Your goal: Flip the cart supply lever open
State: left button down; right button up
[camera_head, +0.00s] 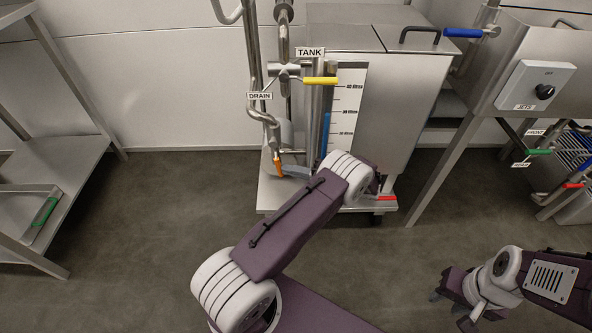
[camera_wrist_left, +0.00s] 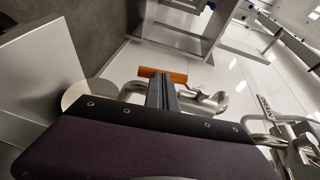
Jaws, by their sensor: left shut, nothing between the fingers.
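An orange lever handle (camera_head: 278,166) sits at the lower end of the bent drain pipe, low at the front left of the cart (camera_head: 268,193). The handle also shows in the left wrist view (camera_wrist_left: 150,72), lying across just beyond the fingertips. My left gripper (camera_head: 293,171) is shut and empty, its tips close to the right side of the handle. I cannot tell whether they touch it. My left forearm and wrist hide part of the cart's front. My right gripper (camera_head: 449,300) hangs low at the right, away from the cart; its finger gap is unclear.
A yellow lever (camera_head: 320,81) is under the TANK label, and a red lever (camera_head: 387,198) is at the cart's lower right. A steel tank (camera_head: 400,85) stands on the cart. Steel shelving (camera_head: 55,160) stands at the left. The floor between is clear.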

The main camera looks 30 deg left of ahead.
pick_arm(q)
jog(key=shift+s+a+f, duration=0.3)
jog(key=shift+s+a, duration=0.05)
jog(key=shift+a, duration=0.25)
pick_arm(e)
jog(key=shift+f, duration=0.15)
